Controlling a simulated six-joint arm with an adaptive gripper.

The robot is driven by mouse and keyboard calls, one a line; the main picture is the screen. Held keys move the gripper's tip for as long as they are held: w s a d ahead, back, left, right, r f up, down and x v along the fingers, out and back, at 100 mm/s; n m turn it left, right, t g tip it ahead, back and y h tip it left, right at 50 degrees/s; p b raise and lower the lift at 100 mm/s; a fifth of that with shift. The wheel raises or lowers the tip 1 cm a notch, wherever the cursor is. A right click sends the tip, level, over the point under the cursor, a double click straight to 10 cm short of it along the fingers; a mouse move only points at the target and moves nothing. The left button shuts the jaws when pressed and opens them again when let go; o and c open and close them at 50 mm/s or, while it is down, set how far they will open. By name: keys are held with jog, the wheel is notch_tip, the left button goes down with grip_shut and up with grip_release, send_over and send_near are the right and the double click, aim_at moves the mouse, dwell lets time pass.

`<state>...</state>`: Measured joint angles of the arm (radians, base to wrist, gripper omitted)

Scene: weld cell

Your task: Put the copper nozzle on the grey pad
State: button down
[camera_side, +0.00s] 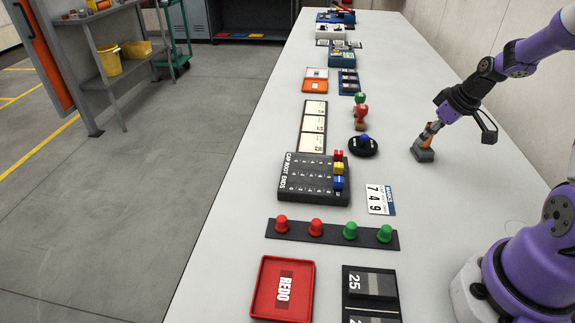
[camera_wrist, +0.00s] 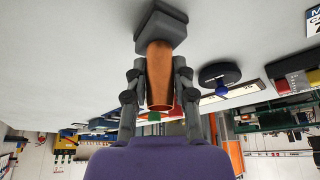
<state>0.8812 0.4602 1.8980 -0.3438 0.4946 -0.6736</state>
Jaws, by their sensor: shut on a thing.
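The copper nozzle (camera_side: 427,135) is an orange-brown cylinder at the right of the table. In the wrist view the nozzle (camera_wrist: 159,72) is between the two grey fingers of my gripper (camera_wrist: 160,85), which is shut on it. My gripper (camera_side: 432,127) comes down from the upper right in the side view. A dark grey block, seemingly the grey pad (camera_side: 424,154), is directly below the nozzle. The pad (camera_wrist: 161,28) also shows at the nozzle's far end in the wrist view. The nozzle's end meets the pad in both pictures; I cannot tell whether it rests on it.
A round black stand (camera_side: 363,147) with a blue knob is left of the pad. Red and green stamp-like pieces (camera_side: 361,117) stand behind that stand. A dark organizer board (camera_side: 305,180) and a strip of caps (camera_side: 332,233) lie nearer. The table is clear around the pad.

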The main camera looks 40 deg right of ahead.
jog(key=c, duration=0.7)
grip_release()
jog(key=shift+f, duration=0.1)
jog(key=shift+s+r, duration=0.1)
jog(key=shift+r, duration=0.25)
jog(key=v, duration=1.1)
jog(key=w+a+r, duration=0.1)
jog(key=a+r, duration=0.2)
jog(key=a, duration=1.1)
jog(key=shift+t, duration=0.5)
jog(key=s+a, duration=0.1)
jog(key=a, duration=0.2)
jog(key=s+a, duration=0.2)
jog(key=a, duration=0.1)
jog(key=s+a, duration=0.2)
jog(key=a, duration=0.1)
jog(key=shift+s+a+f, duration=0.1)
jog(key=shift+s+a, duration=0.05)
